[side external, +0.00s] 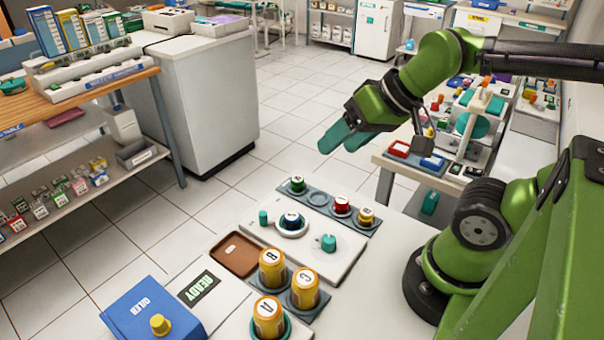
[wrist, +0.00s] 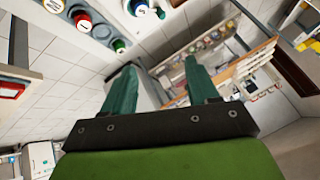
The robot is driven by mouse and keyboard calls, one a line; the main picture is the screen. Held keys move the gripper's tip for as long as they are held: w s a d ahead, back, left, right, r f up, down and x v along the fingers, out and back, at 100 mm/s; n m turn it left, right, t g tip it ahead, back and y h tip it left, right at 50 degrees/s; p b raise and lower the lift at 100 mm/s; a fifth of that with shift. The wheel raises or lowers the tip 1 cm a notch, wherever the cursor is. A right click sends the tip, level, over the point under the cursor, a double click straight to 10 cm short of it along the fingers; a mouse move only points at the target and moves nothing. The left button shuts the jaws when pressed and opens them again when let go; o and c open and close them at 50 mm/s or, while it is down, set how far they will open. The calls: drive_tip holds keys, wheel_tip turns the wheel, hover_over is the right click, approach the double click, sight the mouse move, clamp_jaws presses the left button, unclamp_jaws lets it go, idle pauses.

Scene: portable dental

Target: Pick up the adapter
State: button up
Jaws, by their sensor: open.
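No label in view reads "adapter", so I cannot tell which piece it is. Small round capped pieces stand on the workbench in the side view: a green one (side external: 297,184), a red one (side external: 341,205), a yellow one (side external: 365,216) and a dark blue one (side external: 291,220) on a white round seat. In the wrist view, the red piece (wrist: 83,22), green piece (wrist: 119,45) and blue-topped piece (wrist: 139,8) show at the top left. My gripper (side external: 338,142) hangs in the air above and behind them, empty, its teal fingers apart; they also show in the wrist view (wrist: 160,76).
Orange canisters (side external: 272,268) stand in a grey holder at the front, near a brown tray (side external: 234,254) and a blue box (side external: 152,312). A white fixture (side external: 338,262) carries teal knobs. A second bench with red and blue trays (side external: 432,162) is at right.

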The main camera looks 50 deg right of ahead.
drive_tip(key=shift+o, duration=0.3)
drive_tip(key=n+g+h, duration=0.2)
drive_tip(key=n+g, duration=0.4)
drive_tip(key=g, duration=0.1)
approach(292, 215)
wheel_tip(292, 215, down, 9)
clamp_jaws()
idle(0.6)
drive_tip(key=shift+r, duration=0.15)
